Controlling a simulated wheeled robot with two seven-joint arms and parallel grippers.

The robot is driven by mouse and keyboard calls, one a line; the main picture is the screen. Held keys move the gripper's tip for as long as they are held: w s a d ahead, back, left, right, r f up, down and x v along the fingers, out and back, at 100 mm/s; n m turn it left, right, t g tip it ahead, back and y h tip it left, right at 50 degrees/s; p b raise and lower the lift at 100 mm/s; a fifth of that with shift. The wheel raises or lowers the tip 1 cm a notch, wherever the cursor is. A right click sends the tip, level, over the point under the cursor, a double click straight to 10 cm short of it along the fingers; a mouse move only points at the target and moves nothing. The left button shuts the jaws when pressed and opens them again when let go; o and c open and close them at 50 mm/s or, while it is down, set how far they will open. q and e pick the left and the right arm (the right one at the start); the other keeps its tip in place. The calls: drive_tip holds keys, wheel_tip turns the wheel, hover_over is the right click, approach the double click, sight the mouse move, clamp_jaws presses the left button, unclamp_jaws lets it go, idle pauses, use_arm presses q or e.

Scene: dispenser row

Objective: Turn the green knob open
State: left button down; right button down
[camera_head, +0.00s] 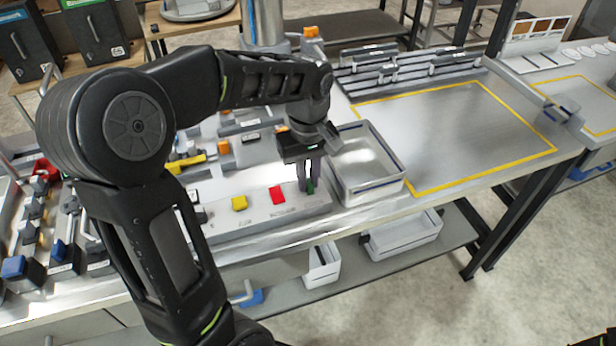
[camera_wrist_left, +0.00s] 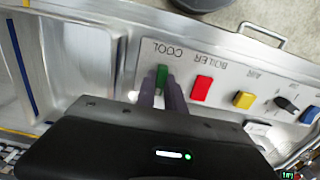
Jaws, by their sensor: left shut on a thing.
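The green knob (camera_wrist_left: 161,77) sits on the light grey panel (camera_wrist_left: 225,60) beside the label COOL. My left gripper (camera_head: 307,186) points down at the right end of the panel, and its fingers are shut on the green knob (camera_head: 310,186). In the left wrist view, my left gripper (camera_wrist_left: 162,88) has one finger on each side of the knob. The fingers hide part of the knob, and its exact turn angle is hard to tell.
A red knob (camera_head: 277,195) and a yellow knob (camera_head: 239,203) stand left of the green one. A metal tray (camera_head: 372,190) stands close to the right of the gripper. A yellow-outlined area (camera_head: 460,130) farther right is clear.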

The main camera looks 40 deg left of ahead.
sight(308, 182)
use_arm(q)
drive_tip(key=c, duration=1.4)
unclamp_jaws()
drive_tip(key=shift+c, duration=0.2)
drive_tip(key=shift+r, duration=0.1)
wheel_tip(308, 182, up, 8)
drive_tip(key=shift+f+b, duration=0.2)
drive_tip(key=shift+b, duration=0.1)
